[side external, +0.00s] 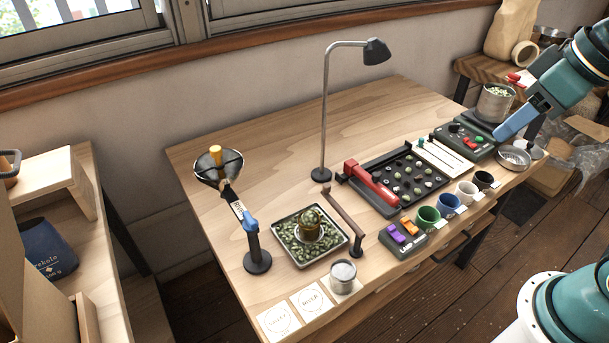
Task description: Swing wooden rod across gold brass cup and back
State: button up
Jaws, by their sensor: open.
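A gold brass cup (310,231), heaped with green beans, stands in the middle of a square tray (345,238) of green beans. The heap rises above its rim and the cup is partly hidden. A brown wooden rod (343,210) runs from a dark upright post (357,246) at the tray's right side. It lies beside the cup, not over it. My gripper (506,107) is at the upper right, open, far from rod and cup. Its blue finger points down left, near a metal pot (495,103) of beans; I cannot tell the depth between them.
A funnel stand (257,255) is left of the tray, and a metal tin (343,276) in front. A lamp (326,120) rises behind. A black bean tray with a red arm (372,188), colored cups (448,203) and a switch box (403,238) stand right. The table's back left is clear.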

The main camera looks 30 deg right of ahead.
jog(key=w+a+n+g, duration=0.1)
jog(key=w+a+n, duration=0.1)
jog(key=w, duration=0.7)
jog(key=n+g, duration=0.4)
jog(key=n, duration=0.2)
send_over(327, 185)
notch_tip(327, 185, down, 16)
jog(key=shift+f, duration=0.15)
notch_tip(327, 185, down, 14)
jog(key=shift+r, duration=0.25)
grip_shut()
